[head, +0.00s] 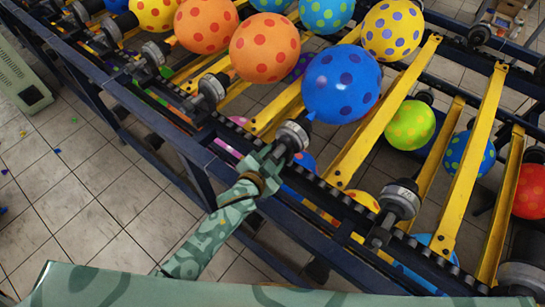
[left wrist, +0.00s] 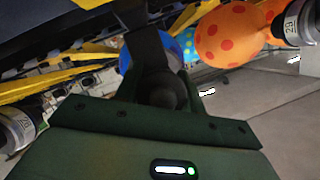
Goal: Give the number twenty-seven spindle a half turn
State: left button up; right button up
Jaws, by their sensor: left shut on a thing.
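My left gripper (head: 274,160) is shut on the grey and black spindle (head: 293,134) at the near rail of the balloon machine. This spindle carries a blue balloon with dark blue dots (head: 341,84). The gripper's fingers hide part of the spindle, and I cannot read its number. In the left wrist view the dark gripper (left wrist: 163,92) covers the spindle's end, with a bit of blue balloon behind it. My right gripper is not in view.
The dark blue rail with a black chain (head: 335,200) runs diagonally, bearing other spindles. One stands right of my gripper (head: 398,205), another left (head: 212,90). Yellow bars (head: 390,115) cross the frame between balloons. Tiled floor (head: 75,200) lies open at the left.

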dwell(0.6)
pick_arm(q)
jog(key=o, duration=1)
jog(key=p+v, duration=0.1)
jog(key=v, duration=0.7)
jog(key=p+v, duration=0.2)
jog(key=v, duration=0.6)
jog(key=shift+s+d, duration=0.15)
jog(key=shift+s, duration=0.1)
jog(key=s+a+f+n+g+y+b, duration=0.1)
jog(key=s+a+f+g, duration=0.2)
jog(key=f, duration=0.6)
jog(key=s+a+f+n+g+y, duration=0.1)
jog(key=s+a+f+n, duration=0.1)
jog(key=s+f, duration=0.5)
jog(key=s+a+f+n+g+y+b, duration=0.1)
jog(key=s+a+f+g, duration=0.2)
jog(key=f, duration=0.7)
jog(key=s+a+f+n+g+b, duration=0.1)
jog(key=s+a+f, duration=0.1)
jog(key=s+f, duration=0.3)
jog(key=s+a+f+n+g+y+b, duration=0.1)
jog(key=s+a+f+g, duration=0.1)
jog(key=s+f, duration=0.3)
jog(key=s+a+f+n+g+y+b, duration=0.1)
jog(key=s+a+f, duration=0.3)
jog(key=s, duration=0.4)
jog(key=shift+s+a+f+g+b, duration=0.1)
jog(key=shift+s+f+g+b, duration=0.25)
jog(key=shift+g, duration=0.35)
